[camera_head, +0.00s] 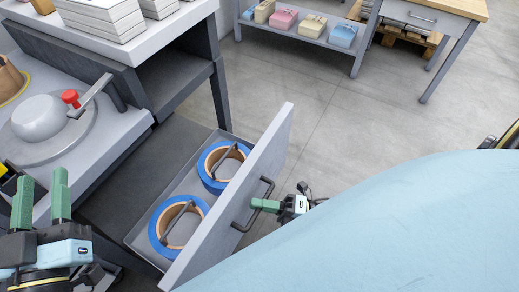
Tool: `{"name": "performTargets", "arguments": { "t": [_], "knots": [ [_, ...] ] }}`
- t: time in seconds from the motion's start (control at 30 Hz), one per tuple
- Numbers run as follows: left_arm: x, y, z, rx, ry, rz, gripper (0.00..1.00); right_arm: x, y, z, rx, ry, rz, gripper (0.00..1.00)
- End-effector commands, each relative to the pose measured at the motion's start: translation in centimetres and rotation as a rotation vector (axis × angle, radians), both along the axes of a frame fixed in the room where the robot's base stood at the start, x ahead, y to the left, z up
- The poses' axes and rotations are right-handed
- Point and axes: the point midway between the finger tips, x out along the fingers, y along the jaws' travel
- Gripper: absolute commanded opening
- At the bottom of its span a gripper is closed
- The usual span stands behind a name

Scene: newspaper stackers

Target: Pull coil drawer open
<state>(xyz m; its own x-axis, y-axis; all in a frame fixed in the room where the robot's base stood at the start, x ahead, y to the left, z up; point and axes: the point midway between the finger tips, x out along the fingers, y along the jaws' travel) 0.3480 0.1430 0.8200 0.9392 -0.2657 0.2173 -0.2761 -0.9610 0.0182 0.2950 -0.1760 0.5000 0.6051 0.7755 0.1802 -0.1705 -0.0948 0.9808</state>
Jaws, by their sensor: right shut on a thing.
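The coil drawer (272,150) stands pulled out from under the grey workbench at the lower middle. Inside lie two coils with blue outer bands: a far coil (208,170) and a near coil (157,232). A dark bar handle (240,226) is fixed to the drawer's front.
A bench with a round metal plate and red knob (70,98) stands at the left, near my left gripper. Paper stacks (100,18) lie on the shelf above. A far table (312,38) holds coloured blocks. Grey floor right of the drawer is clear.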

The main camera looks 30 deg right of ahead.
Motion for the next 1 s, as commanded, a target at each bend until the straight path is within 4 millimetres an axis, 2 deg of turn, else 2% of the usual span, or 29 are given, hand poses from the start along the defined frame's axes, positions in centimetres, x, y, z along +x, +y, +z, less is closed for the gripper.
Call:
{"name": "performTargets", "arguments": {
  "t": [0.17,0.2,0.37,0.83,1.0],
  "knots": [
    [0.0,0.0,0.0,-0.001,-0.002,0.0,0.36,0.0,0.0,0.0,-0.002,0.0,0.002,0.0],
    [0.0,0.0,0.0,-0.001,-0.002,0.0,0.36,0.0,0.0,0.0,-0.002,0.0,0.002,0.14],
    [0.0,0.0,0.0,-0.001,-0.002,0.0,0.36,0.0,0.0,0.0,-0.002,0.0,0.001,0.34],
    [0.0,0.0,0.1,-0.001,-0.002,-0.001,0.36,-0.1,-0.1,0.0,-0.001,0.001,0.0,0.34],
    [0.1,0.0,-0.2,0.005,0.02,-0.001,0.36,-1.2,-1.7,-0.4,-0.003,0.003,-0.001,0.34]
  ]
}}
